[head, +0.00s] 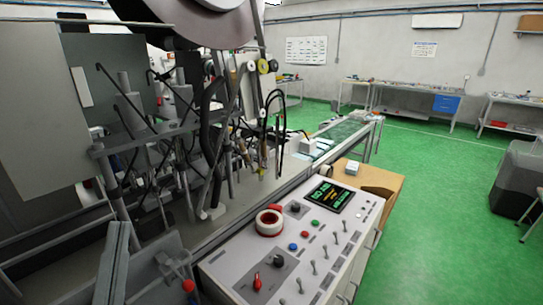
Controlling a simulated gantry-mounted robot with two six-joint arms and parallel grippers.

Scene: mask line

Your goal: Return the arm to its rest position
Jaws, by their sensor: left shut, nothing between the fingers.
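My left gripper (120,228) shows at the lower left as two long grey bars side by side, pointing up and away. It is shut and empty, in front of the mask machine (130,110) and left of the control panel (235,268). My right gripper is not in view.
The control panel has a red and white ring (268,222), a lit screen (328,196), a red rotary switch (257,281) and several toggles. Green floor (430,190) is open at the right.

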